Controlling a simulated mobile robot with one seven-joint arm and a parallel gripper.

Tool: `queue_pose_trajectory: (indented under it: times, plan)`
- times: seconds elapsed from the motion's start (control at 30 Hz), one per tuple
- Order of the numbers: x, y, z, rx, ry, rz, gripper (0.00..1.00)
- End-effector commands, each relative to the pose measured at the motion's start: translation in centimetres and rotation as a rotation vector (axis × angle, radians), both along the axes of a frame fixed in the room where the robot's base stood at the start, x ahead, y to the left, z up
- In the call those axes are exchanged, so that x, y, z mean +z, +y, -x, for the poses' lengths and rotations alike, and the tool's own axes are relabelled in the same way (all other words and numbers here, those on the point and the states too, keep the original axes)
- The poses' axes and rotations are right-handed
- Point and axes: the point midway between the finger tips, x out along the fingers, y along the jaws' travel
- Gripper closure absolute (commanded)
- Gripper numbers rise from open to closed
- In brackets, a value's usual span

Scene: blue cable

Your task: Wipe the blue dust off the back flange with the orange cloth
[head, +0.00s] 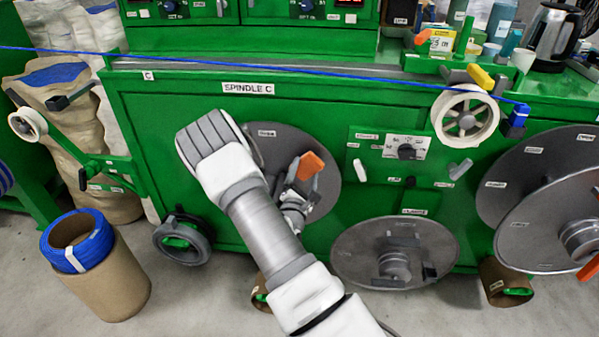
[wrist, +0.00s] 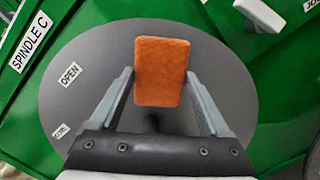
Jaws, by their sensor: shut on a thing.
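The orange cloth (wrist: 162,72) is a flat pad between my two gripper fingers in the wrist view. My gripper (wrist: 159,78) is shut on it, in front of the grey disc of the back flange (wrist: 80,105). Whether the cloth touches the disc is not clear. The flange (head: 325,175) is also in the head view, below the SPINDLE C label and partly hidden by my arm. An orange piece (head: 310,165) shows in front of it there, probably the cloth. I make out no blue dust on the visible grey surface.
A second grey flange (head: 425,235) with a hub stands low to the right. More discs (head: 530,165) are at the far right. A blue cable (head: 300,69) runs across the green machine above my arm. A blue coil (head: 97,245) sits on a cardboard drum at left.

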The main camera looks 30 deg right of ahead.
Motion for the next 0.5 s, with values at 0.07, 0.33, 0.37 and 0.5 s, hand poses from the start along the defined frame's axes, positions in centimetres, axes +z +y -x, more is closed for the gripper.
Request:
queue_pose_trajectory:
  times: [0.07, 0.33, 0.37, 0.5]
  plan:
    - [0.0, -0.4, 0.2, -0.001, 0.0, 0.001, 0.64]
    - [0.0, -2.4, 1.4, -0.002, 0.002, 0.001, 0.64]
    - [0.0, -2.6, 1.5, -0.002, 0.002, 0.001, 0.64]
    - [0.0, -3.3, 1.9, -0.001, 0.001, 0.001, 0.64]
